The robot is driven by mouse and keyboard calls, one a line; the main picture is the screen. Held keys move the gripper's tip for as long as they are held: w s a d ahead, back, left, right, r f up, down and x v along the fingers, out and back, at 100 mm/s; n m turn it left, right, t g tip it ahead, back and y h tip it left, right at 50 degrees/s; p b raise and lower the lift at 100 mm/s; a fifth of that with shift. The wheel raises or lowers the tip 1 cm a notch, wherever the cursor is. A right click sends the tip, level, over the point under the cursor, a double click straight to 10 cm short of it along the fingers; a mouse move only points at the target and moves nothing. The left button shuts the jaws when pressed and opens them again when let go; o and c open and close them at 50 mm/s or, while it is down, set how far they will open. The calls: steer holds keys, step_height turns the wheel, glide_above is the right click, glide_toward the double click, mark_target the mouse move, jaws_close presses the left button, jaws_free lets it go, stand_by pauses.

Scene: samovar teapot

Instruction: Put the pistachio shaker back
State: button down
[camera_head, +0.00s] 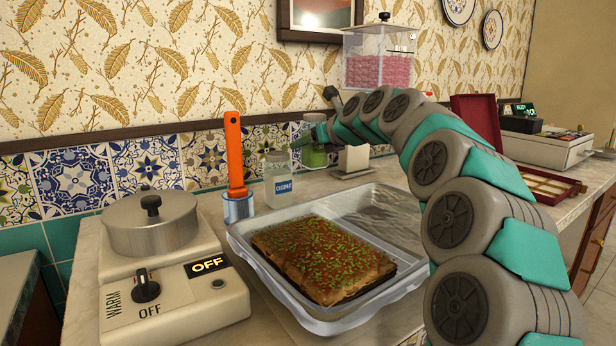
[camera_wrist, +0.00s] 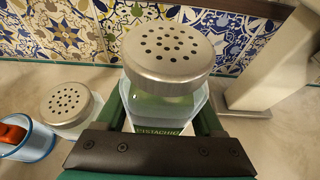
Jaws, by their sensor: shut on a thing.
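The pistachio shaker (camera_wrist: 168,52) has a perforated metal lid and a clear body with a green PISTACHIO label, seen large in the wrist view. It stands upright between the green fingers of my gripper (camera_wrist: 164,112), which is shut on it. In the head view the shaker (camera_head: 314,156) shows its green contents at the back of the counter, right of the coconut shaker (camera_head: 278,181), partly covered by my gripper. The coconut shaker (camera_wrist: 69,106) is also left of my gripper in the wrist view. I cannot tell whether the pistachio shaker's base touches the counter.
A blue cup (camera_head: 238,209) with an orange-handled tool stands left of the coconut shaker. A glass tray (camera_head: 345,318) with a nut-topped pastry (camera_head: 318,258) is in front. A dispenser (camera_head: 376,60) of pink bits stands behind my arm. A warmer (camera_head: 165,290) is at left.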

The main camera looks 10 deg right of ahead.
steer(key=shift+f+b, duration=3.95)
steer(key=shift+b, duration=0.4)
steer(key=shift+r, duration=0.1)
jaws_free()
steer(key=shift+s+d+r, duration=0.1)
steer(key=shift+s+r, duration=0.05)
steer(key=shift+s, duration=0.05)
steer(key=v, duration=1.1)
steer(key=shift+s+d+p, duration=0.1)
steer(key=shift+s+p, duration=0.1)
steer(key=shift+p, duration=0.1)
